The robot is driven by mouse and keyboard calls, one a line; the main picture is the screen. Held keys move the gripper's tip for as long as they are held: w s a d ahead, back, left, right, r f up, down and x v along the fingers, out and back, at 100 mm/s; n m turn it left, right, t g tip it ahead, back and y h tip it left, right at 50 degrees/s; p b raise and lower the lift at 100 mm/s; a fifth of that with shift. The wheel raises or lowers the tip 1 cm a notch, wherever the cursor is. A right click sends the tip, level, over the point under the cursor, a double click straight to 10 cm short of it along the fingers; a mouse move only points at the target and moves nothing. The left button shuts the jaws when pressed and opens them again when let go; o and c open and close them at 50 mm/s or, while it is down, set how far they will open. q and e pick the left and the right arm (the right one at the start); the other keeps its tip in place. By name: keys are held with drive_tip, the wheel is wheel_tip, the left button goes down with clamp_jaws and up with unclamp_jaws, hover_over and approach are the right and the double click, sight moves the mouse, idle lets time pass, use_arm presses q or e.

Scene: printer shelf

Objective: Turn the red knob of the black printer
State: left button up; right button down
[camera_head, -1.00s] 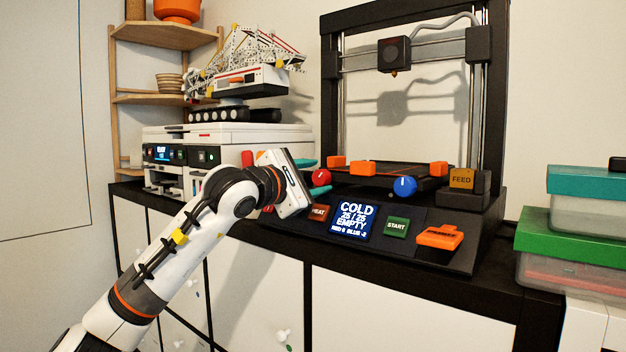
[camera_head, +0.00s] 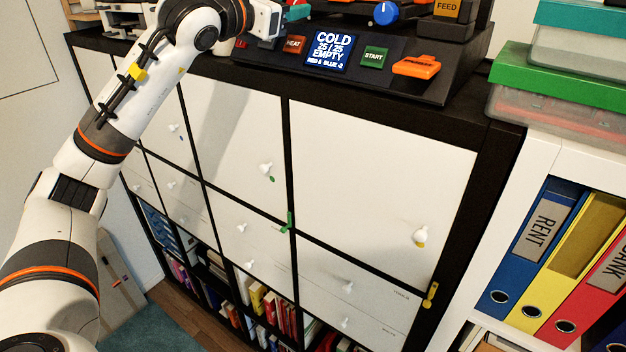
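The black printer (camera_head: 445,72) is at the top of the head view, cut off by the upper edge. Its blue screen (camera_head: 330,50) reads COLD, 25/25, EMPTY, with a small RED and BLUE line below. The blue knob (camera_head: 386,12) is right of the screen, near the top edge. The red knob is at or beyond the top edge, and I cannot make it out clearly. My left gripper (camera_head: 298,12) is at the printer's front left, with one teal fingertip showing above the HEAT button (camera_head: 294,45). Its finger gap is cut off. My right gripper is out of view.
A green START button (camera_head: 374,57) and an orange part (camera_head: 416,67) sit on the printer's front. A green-lidded box (camera_head: 560,90) stands to the right. White cabinet doors (camera_head: 375,150) with small knobs are below, with binders (camera_head: 535,235) on the right.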

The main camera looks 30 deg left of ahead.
use_arm(q)
drive_tip(key=s+a+b, duration=0.1)
drive_tip(key=s+b, duration=0.4)
drive_tip(key=s, duration=0.6)
drive_tip(key=d+f+m+g+h, duration=0.1)
drive_tip(key=d+f+g+h, duration=0.1)
drive_tip(key=d+f+h, duration=0.5)
drive_tip(key=d+f+m+g+h, duration=0.1)
drive_tip(key=d+f+g+h, duration=0.2)
drive_tip(key=d+h, duration=0.8)
drive_tip(key=a+f+n+t+y, duration=0.2)
drive_tip(key=f+n+y, duration=0.3)
drive_tip(key=n, duration=0.5)
drive_tip(key=w+a+f+n+t+y, duration=0.1)
drive_tip(key=f+n+t+y, duration=0.3)
drive_tip(key=n+y, duration=0.5)
drive_tip(key=w+a+f+n+t+y, duration=0.1)
drive_tip(key=a+f+n+t+y, duration=0.2)
drive_tip(key=f+n+y, duration=0.3)
drive_tip(key=shift+w+a+f+n+t+y, duration=0.15)
drive_tip(key=shift+f+n, duration=0.25)
drive_tip(key=shift+n, duration=0.55)
drive_tip(key=shift+f+n+t+y, duration=0.1)
drive_tip(key=shift+f+n, duration=0.35)
drive_tip(key=shift+n, duration=0.55)
drive_tip(key=shift+w+a+f+n+t+y, duration=0.15)
drive_tip(key=shift+f+n, duration=0.25)
drive_tip(key=shift+n, duration=0.55)
drive_tip(key=shift+a+f, duration=0.1)
drive_tip(key=shift+f, duration=0.45)
